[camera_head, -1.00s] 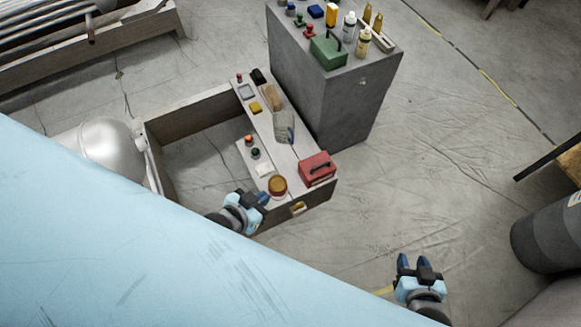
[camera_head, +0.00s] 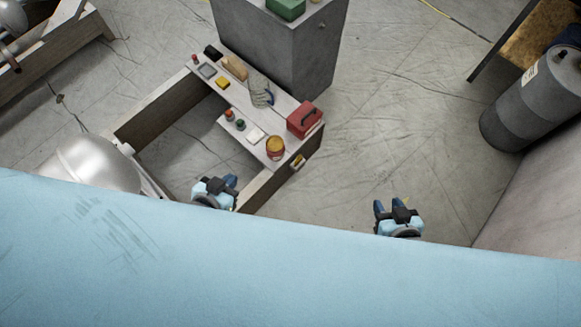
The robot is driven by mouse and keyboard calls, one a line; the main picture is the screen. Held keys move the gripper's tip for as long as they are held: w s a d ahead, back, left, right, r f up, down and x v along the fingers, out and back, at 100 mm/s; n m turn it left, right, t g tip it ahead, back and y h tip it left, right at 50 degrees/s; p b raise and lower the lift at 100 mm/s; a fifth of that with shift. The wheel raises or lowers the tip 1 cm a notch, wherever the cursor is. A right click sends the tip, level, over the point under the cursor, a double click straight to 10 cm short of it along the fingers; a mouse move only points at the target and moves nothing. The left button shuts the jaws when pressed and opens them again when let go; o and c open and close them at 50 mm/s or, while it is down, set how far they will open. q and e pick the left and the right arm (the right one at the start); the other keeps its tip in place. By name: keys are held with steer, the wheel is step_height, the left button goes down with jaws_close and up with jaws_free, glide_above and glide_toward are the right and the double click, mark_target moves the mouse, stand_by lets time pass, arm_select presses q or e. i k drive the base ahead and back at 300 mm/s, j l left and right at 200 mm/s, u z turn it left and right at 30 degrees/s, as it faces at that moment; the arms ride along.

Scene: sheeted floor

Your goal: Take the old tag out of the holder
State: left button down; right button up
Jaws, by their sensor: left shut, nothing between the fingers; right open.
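A small holder with a yellowish tag-like piece (camera_head: 298,162) sits on the outer end face of the low wooden bench, below the red box. It is too small to tell tag from holder clearly. My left gripper (camera_head: 231,183) is shut and empty, over the near end of the bench frame, to the left of and below the holder and apart from it. My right gripper (camera_head: 390,206) is open and empty over bare floor, to the right of the holder. Most of both arms is hidden.
The bench top (camera_head: 235,97) carries a red box (camera_head: 305,119), an amber round container (camera_head: 275,147), a wire holder (camera_head: 260,92) and small blocks. A grey cabinet (camera_head: 285,45) stands behind. A silver dome (camera_head: 98,163) is left, a dark drum (camera_head: 530,100) right. Floor between is clear.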

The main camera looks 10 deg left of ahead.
mark_target(298, 161)
steer(key=k+j, duration=0.15)
steer(key=j, duration=0.15)
steer(key=k+j+z, duration=0.1)
steer(key=u, duration=1.75)
steer(key=l+u, duration=0.6)
steer(key=u, duration=0.15)
steer(key=k+l+u, duration=0.1)
steer(key=l+u, duration=0.25)
steer(key=k+l+u, duration=0.65)
steer(key=l, duration=0.15)
steer(key=k+l+u, duration=0.15)
steer(key=k+l, duration=0.85)
steer(key=l, duration=0.15)
